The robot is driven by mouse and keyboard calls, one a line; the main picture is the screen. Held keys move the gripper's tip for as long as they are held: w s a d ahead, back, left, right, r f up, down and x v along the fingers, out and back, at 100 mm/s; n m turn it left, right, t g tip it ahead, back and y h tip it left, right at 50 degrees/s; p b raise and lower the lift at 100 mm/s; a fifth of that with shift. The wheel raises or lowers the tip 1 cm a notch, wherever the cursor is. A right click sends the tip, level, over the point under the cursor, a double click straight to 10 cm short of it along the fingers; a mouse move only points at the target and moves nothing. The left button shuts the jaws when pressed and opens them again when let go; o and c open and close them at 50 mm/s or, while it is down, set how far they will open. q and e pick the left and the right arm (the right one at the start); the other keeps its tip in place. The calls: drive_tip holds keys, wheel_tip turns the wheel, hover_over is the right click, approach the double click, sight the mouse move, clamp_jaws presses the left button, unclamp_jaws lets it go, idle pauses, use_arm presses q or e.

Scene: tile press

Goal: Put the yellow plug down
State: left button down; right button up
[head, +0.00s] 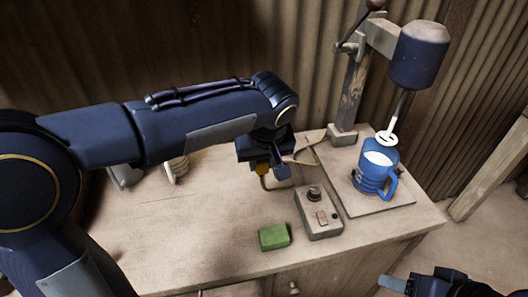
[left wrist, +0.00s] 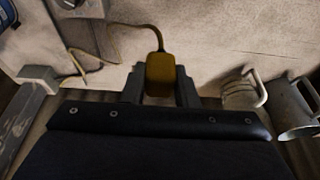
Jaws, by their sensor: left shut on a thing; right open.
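The yellow plug (head: 262,168) is held between the fingers of my left gripper (head: 265,172) over the back middle of the workbench (head: 200,225). In the left wrist view the plug (left wrist: 160,72) sits squarely between both fingers (left wrist: 160,90), with its cord running up and away to the left. How far the plug is above the bench top, or whether it touches it, I cannot tell. My right gripper (head: 393,284) is at the bottom right edge of the head view, only partly in frame, open and away from the plug.
A grey control box (head: 318,217) with a knob and a green block (head: 273,236) are in front. A blue mug (head: 374,180) stands under a mixer (head: 419,55) on a board at the right. A cream cup (left wrist: 240,95) and metal cup (left wrist: 293,110) stand left, behind my arm.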

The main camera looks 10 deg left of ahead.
use_arm(q)
drive_tip(key=w+a+f, duration=0.1)
drive_tip(key=w+f, duration=0.2)
drive_tip(key=w, duration=0.1)
drive_tip(key=w+a+f+p, duration=0.1)
drive_tip(key=w+f, duration=0.2)
drive_tip(key=w, duration=0.2)
drive_tip(key=w+a+f+p, duration=0.1)
drive_tip(key=w+f, duration=0.2)
drive_tip(key=w, duration=0.1)
drive_tip(key=shift+w, duration=0.15)
drive_tip(key=x, duration=0.3)
drive_tip(key=shift+d+f, duration=0.2)
drive_tip(key=shift+f, duration=0.35)
drive_tip(key=shift+f+b, duration=0.4)
drive_tip(key=shift+f, duration=0.2)
drive_tip(key=c, duration=1.1)
unclamp_jaws()
drive_tip(key=shift+c, duration=0.2)
drive_tip(key=shift+r, duration=0.1)
